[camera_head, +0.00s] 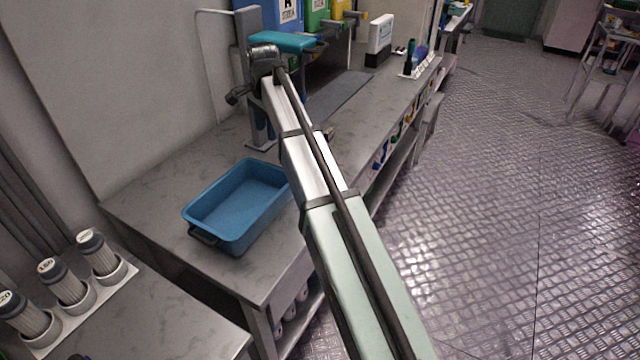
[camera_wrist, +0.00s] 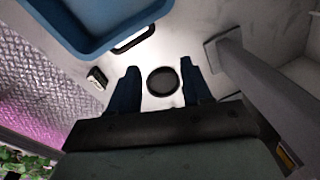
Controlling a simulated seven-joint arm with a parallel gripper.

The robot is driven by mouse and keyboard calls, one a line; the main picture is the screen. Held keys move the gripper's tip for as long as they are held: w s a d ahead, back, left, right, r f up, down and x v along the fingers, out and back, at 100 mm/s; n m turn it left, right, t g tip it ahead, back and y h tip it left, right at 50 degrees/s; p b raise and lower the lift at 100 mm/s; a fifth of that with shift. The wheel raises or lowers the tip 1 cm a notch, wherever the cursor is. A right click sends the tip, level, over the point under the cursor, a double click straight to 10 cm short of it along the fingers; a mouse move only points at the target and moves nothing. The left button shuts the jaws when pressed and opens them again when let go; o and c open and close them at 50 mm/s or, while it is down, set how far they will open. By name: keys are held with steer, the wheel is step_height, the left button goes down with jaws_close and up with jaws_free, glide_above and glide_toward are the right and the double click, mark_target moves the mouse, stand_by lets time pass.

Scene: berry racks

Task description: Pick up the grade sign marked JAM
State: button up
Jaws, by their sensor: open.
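No lettering reading JAM is legible in either view, so I cannot tell which thing is the JAM sign. A small dark-and-pale block (camera_wrist: 96,78) lies near the bench's edge, left of my fingers in the wrist view; its face is too small to read. My gripper (camera_wrist: 160,84) is open, with two dark blue fingers apart. A dark round disc (camera_wrist: 163,81) shows between them on the pale bench surface below. I see nothing held. In the head view my arm crosses the middle and hides part of the bench.
A blue tray (camera_head: 188,212) stands on the grey bench (camera_head: 140,212); it shows top left in the wrist view (camera_wrist: 100,45). A grey post (camera_wrist: 265,85) rises right of my fingers. Coloured dispensers (camera_head: 315,15) stand farther back. Capped cylinders (camera_head: 68,284) stand lower left. Open floor (camera_head: 480,200) lies right.

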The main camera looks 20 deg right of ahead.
steer(key=s+d+m, duration=0.1)
steer(key=s+d, duration=0.4)
steer(key=d, duration=0.8)
steer(key=s+f+n, duration=0.1)
steer(key=f, duration=0.1)
steer(key=s+f+n+g, duration=0.1)
steer(key=s+f, duration=0.1)
steer(key=f, duration=0.1)
steer(key=s+f+n, duration=0.1)
steer(key=f, duration=0.2)
steer(key=shift+s+a, duration=0.15)
steer(key=shift+s, duration=0.25)
steer(key=shift+w+f, duration=0.2)
steer(key=shift+f, duration=3.15)
steer(key=shift+c, duration=0.5)
jaws_close()
